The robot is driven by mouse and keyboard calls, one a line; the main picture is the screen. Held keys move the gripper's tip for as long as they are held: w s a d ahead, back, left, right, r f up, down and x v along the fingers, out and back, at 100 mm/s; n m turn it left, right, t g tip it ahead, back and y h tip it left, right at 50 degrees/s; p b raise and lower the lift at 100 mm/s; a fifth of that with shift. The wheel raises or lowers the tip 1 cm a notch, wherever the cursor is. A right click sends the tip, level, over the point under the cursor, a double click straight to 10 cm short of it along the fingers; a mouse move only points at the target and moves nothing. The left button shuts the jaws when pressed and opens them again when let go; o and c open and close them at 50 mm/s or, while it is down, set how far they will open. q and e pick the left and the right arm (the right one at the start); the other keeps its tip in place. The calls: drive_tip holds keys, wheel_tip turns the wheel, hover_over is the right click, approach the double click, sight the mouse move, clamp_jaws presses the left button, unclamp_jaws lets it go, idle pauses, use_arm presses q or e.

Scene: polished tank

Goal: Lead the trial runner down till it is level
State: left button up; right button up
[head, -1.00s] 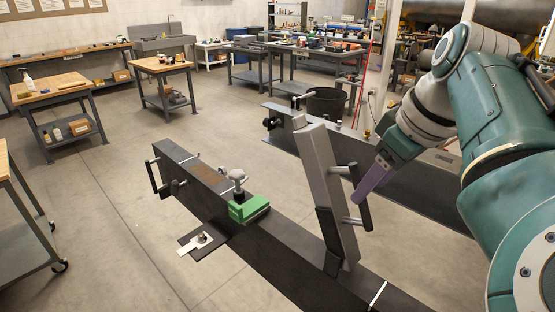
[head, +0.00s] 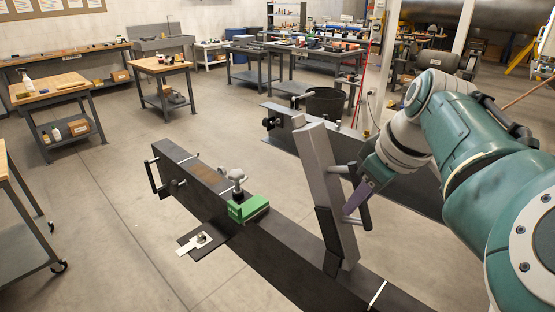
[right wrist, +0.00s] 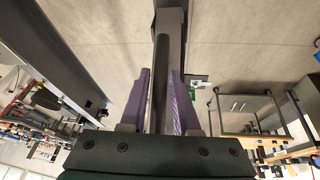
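The trial runner (head: 325,185) is a light grey bar standing steeply tilted on a dark long beam (head: 270,255), its upper end leaning left in the head view. A dark handle bar (head: 365,216) is fixed to its right side by two short posts. My right gripper (head: 348,212) has its purple fingers at this handle. In the right wrist view the fingers stand apart, one on each side of the dark handle (right wrist: 160,85), and the gripper looks open; contact with the handle is hard to judge. My left gripper is not in view.
A green block (head: 248,208) with a grey knob on top sits on the beam left of the runner. A dark plate with a metal tab (head: 200,240) juts out beside the beam. A second dark beam (head: 290,122) lies behind. Open floor is at left.

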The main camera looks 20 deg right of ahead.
clamp_jaws()
idle(1.0)
